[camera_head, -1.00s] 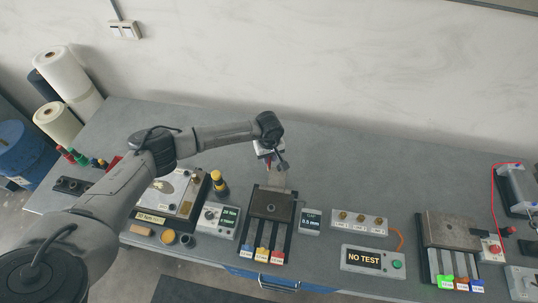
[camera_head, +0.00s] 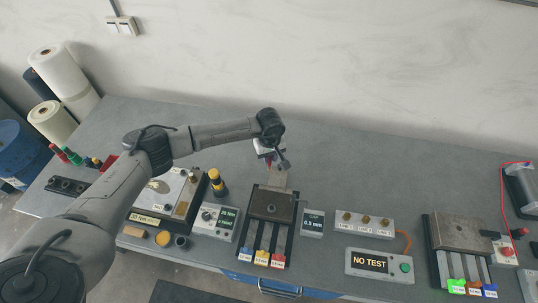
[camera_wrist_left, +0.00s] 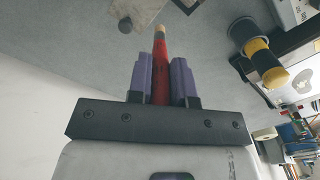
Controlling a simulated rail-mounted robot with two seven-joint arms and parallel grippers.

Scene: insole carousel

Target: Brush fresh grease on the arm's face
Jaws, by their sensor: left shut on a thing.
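My left gripper (camera_head: 268,152) hangs over the bench behind the dark metal block (camera_head: 272,203). In the left wrist view its purple fingers (camera_wrist_left: 160,78) are shut on a red-handled tool (camera_wrist_left: 160,62) with a tan tip, probably the brush. The tool points away from the gripper, and its tip appears clear of any surface. A pale flat metal strip (camera_head: 276,180) lies just below the gripper, at the block's back edge. I cannot tell whether this is the arm's face, and no grease can be made out on it. My right gripper is not in view.
A yellow-and-black bottle (camera_head: 217,183) stands left of the block; it also shows in the left wrist view (camera_wrist_left: 264,62). A yellow round pot (camera_head: 163,238) and a dark cup (camera_head: 181,241) sit near the front edge. A NO TEST box (camera_head: 378,263) is at front right. The back bench is clear.

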